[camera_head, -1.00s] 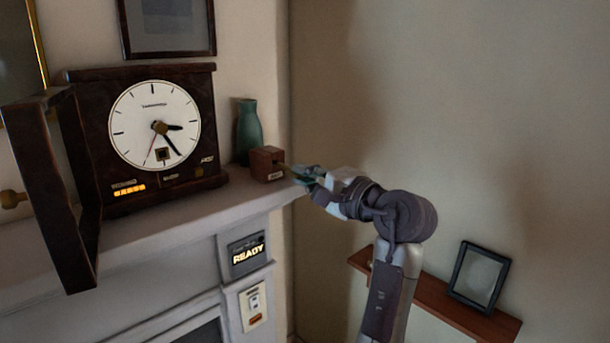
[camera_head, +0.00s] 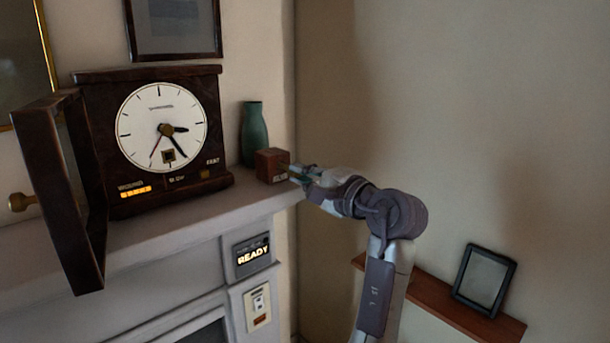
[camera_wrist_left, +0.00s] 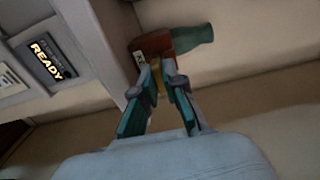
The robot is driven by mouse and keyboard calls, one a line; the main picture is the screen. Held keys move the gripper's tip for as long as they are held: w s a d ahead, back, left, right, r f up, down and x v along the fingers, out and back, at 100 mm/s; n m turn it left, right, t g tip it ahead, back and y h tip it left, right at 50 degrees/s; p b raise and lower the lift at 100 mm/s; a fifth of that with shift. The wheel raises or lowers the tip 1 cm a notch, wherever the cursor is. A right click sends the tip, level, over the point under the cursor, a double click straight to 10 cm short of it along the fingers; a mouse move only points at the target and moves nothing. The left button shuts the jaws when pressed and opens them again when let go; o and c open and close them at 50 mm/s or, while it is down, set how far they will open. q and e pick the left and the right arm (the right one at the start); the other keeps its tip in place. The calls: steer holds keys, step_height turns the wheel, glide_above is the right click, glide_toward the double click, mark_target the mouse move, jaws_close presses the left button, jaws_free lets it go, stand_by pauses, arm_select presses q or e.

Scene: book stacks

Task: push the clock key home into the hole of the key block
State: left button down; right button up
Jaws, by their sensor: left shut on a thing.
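The small red-brown key block (camera_head: 270,165) stands at the right end of the mantel shelf. My left gripper (camera_head: 299,174) is right beside the block's right side. In the left wrist view my left gripper (camera_wrist_left: 158,85) is shut on the brass clock key (camera_wrist_left: 156,77), which points at the key block (camera_wrist_left: 185,40). The key's far end meets the block's face, and the hole is hidden, so I cannot tell how deep the key sits. My right gripper is not in view.
A dark mantel clock (camera_head: 160,130) with its door swung open stands at left. A green vase (camera_head: 254,135) stands right behind the block. A panel reading READY (camera_head: 252,254) is below the shelf. A wooden wall shelf (camera_head: 430,295) holds a picture frame (camera_head: 484,278) at lower right.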

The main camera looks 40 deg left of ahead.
arm_select(q)
steer(key=shift+w+a+p, duration=0.1)
steer(key=shift+a+p, duration=0.25)
steer(key=shift+a, duration=1.25)
steer(key=c, duration=1.2)
jaws_free()
steer(key=shift+d, duration=0.15)
steer(key=d, duration=0.7)
steer(key=shift+s+d, duration=0.15)
steer(key=shift+s, duration=0.15)
